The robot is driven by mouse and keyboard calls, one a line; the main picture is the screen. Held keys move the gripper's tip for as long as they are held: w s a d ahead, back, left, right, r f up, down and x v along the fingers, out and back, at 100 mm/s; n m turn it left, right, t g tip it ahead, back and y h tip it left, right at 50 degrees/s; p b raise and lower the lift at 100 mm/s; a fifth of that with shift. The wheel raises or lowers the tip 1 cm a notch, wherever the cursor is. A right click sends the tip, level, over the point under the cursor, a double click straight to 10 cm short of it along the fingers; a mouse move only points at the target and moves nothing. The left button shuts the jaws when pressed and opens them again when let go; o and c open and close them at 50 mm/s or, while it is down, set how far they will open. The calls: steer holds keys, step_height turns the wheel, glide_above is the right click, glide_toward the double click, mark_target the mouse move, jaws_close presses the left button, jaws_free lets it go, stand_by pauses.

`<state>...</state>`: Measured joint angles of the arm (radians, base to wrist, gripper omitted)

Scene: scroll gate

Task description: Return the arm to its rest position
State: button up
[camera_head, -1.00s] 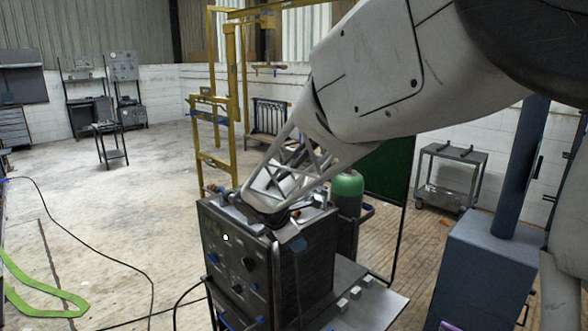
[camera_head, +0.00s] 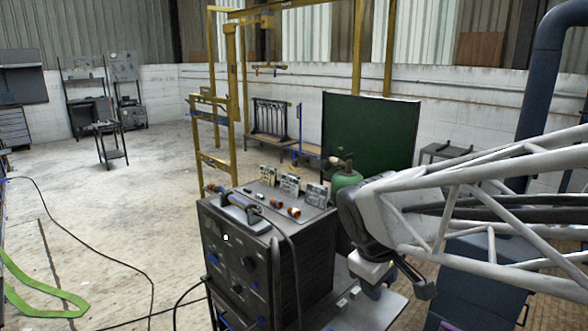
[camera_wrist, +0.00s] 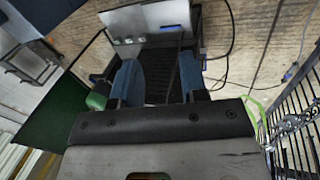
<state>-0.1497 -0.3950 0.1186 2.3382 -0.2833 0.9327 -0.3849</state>
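My gripper (camera_head: 372,284) is in the head view, to the right of the dark welding machine (camera_head: 240,250) and over the right part of its cart (camera_head: 385,312). My arm reaches in from the right edge. In the wrist view the two blue fingers stand apart with a clear gap (camera_wrist: 160,72) and nothing between them. The machine's dark ribbed side shows beyond that gap. Whether the fingers are clear of the cart surface is hard to tell.
Small cards and several short coloured cylinders (camera_head: 278,207) lie on the machine's top. A green gas bottle (camera_head: 345,180) stands behind my gripper. A green screen (camera_head: 368,135) and a yellow frame (camera_head: 232,100) are farther back. The floor at left is mostly open.

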steer(key=s+d+f+m+y, duration=0.1)
steer(key=s+d+m+y, duration=0.1)
steer(key=s+m, duration=0.6)
steer(key=shift+s+d+f, duration=0.2)
steer(key=shift+s+d, duration=0.2)
steer(key=shift+s, duration=2.25)
